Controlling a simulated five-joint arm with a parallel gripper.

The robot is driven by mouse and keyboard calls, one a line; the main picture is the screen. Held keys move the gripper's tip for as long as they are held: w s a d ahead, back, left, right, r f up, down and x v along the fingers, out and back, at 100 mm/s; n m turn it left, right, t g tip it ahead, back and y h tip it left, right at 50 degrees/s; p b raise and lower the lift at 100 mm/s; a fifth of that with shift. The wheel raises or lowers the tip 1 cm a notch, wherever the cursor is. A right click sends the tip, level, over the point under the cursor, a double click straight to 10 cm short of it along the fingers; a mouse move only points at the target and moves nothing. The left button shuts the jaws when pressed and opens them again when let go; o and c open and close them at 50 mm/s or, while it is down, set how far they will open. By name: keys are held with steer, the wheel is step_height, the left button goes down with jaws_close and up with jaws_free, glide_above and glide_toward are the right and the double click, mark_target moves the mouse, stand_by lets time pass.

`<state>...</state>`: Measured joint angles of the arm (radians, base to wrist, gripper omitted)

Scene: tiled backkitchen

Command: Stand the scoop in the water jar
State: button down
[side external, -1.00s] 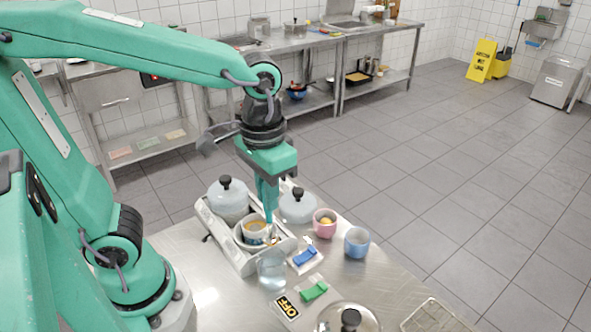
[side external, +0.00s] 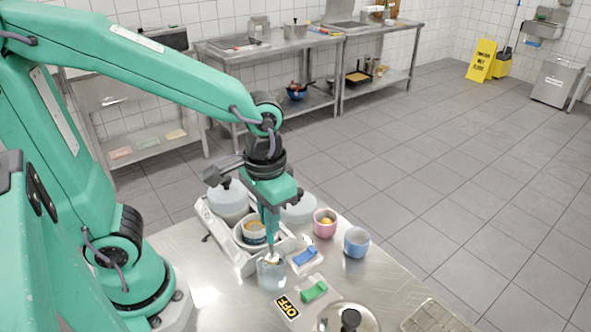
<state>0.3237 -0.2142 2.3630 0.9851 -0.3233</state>
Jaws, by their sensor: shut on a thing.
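The water jar (side external: 271,274) is a clear glass with bluish water, standing on the steel table at the front corner of the stove. My gripper (side external: 270,246) points straight down right above the jar and is shut on the scoop (side external: 271,259). Only a small light part of the scoop shows, at the jar's mouth below the fingertips. I cannot tell how deep it reaches into the jar; most of the scoop is hidden by the fingers.
The stove (side external: 234,256) bears a lidded pot (side external: 228,205) and a small pan (side external: 253,231).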

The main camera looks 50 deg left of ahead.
steer(key=shift+f, duration=1.35)
steer(key=c, duration=1.3)
jaws_free()
steer(key=shift+r, duration=0.1)
steer(key=shift+r, duration=3.8)
